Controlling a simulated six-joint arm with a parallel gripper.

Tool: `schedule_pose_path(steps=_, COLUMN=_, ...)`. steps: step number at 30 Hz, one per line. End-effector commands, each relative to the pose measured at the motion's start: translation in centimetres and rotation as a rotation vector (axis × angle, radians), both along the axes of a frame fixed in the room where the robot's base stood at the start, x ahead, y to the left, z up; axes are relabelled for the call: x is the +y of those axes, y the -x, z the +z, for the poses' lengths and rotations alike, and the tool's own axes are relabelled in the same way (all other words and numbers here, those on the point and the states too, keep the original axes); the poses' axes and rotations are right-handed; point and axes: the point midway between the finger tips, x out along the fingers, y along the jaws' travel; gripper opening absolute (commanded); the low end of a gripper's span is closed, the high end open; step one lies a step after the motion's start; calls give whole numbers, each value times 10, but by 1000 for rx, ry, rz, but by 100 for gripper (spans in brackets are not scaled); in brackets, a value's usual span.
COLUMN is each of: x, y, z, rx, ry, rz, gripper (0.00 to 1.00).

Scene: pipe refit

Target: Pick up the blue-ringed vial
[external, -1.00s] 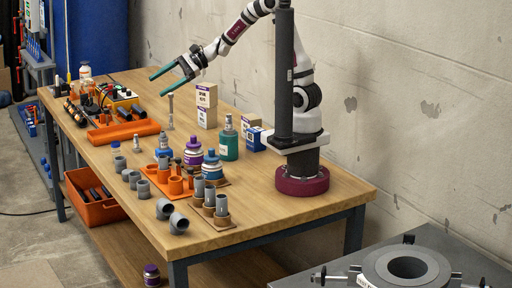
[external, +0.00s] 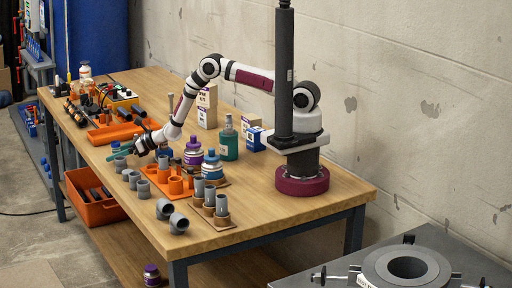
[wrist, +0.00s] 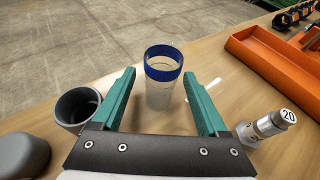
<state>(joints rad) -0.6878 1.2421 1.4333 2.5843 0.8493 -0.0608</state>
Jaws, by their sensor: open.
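The blue-ringed vial (wrist: 162,88) is a clear, open-topped cylinder with a blue band at its rim. In the wrist view it stands upright on the table just ahead of my gripper (wrist: 164,88). My gripper's green fingers are open, one on each side of the vial, with visible gaps. In the external view my gripper (external: 120,150) is low over the left front edge of the table. The vial is too small to make out clearly there.
A grey pipe fitting (wrist: 76,108) is close beside the left finger, and another grey piece (wrist: 22,155) lies nearer. A silver cylinder marked 20 (wrist: 266,128) lies right of the right finger. An orange tray (wrist: 282,72) is at the right. The table edge is just beyond the vial.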

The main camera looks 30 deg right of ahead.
Motion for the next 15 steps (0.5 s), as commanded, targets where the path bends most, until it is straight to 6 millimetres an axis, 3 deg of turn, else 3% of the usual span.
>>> schedule_pose_path(steps=6, x=1, y=-1, z=0, rx=1, ry=1, rz=0, gripper=75)
schedule_pose_path(steps=15, x=1, y=0, z=0, rx=1, ry=1, rz=0, gripper=21)
